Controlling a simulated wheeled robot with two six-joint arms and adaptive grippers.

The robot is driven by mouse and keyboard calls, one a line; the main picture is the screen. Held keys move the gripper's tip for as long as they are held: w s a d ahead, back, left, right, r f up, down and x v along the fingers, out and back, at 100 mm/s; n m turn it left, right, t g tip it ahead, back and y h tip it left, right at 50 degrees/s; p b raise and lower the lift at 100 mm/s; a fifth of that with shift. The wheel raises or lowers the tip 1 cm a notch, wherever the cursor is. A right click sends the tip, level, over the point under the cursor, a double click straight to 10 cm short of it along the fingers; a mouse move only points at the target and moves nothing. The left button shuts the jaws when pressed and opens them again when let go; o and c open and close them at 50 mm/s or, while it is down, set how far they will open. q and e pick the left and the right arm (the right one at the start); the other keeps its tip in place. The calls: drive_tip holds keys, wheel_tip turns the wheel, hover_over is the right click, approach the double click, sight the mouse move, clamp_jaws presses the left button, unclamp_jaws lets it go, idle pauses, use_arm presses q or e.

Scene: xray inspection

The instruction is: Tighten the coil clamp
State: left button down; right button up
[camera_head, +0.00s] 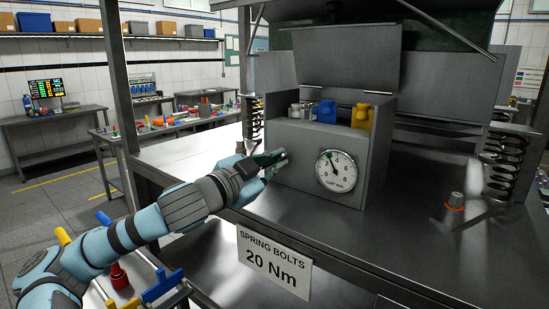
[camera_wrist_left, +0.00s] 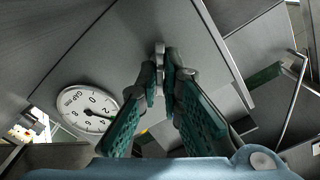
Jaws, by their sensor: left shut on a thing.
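A grey metal box (camera_head: 300,155) stands on the steel bench with a round white dial (camera_head: 336,171) on its front; the dial also shows in the left wrist view (camera_wrist_left: 86,108), marked as a gap in mm. My left gripper (camera_head: 275,163) is at the box's front, left of the dial. In the left wrist view its green-padded fingers (camera_wrist_left: 167,68) are shut on a small light metal piece (camera_wrist_left: 160,50) at the box face. The fingers hide most of this piece, so its full shape cannot be told. My right gripper is out of view.
Coil springs stand at left (camera_head: 257,120) and right (camera_head: 503,160). A blue part (camera_head: 326,112) and a yellow part (camera_head: 361,116) sit on the box. A bolt with an orange ring (camera_head: 456,201) stands at right. A sign (camera_head: 273,262) reading 20 Nm hangs at the front edge.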

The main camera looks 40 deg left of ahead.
use_arm(q)
drive_tip(key=m+p, duration=0.2)
drive_tip(key=m, duration=0.3)
drive_tip(key=shift+r+m, duration=0.1)
drive_tip(key=shift+m, duration=0.2)
drive_tip(key=m+p, duration=0.1)
drive_tip(key=m, duration=0.3)
drive_tip(key=shift+m+p, duration=0.4)
drive_tip(key=c, duration=1.8)
unclamp_jaws()
drive_tip(key=shift+o, duration=0.2)
drive_tip(key=shift+w, duration=0.1)
drive_tip(key=shift+w+f, duration=0.1)
drive_tip(key=shift+f, duration=0.1)
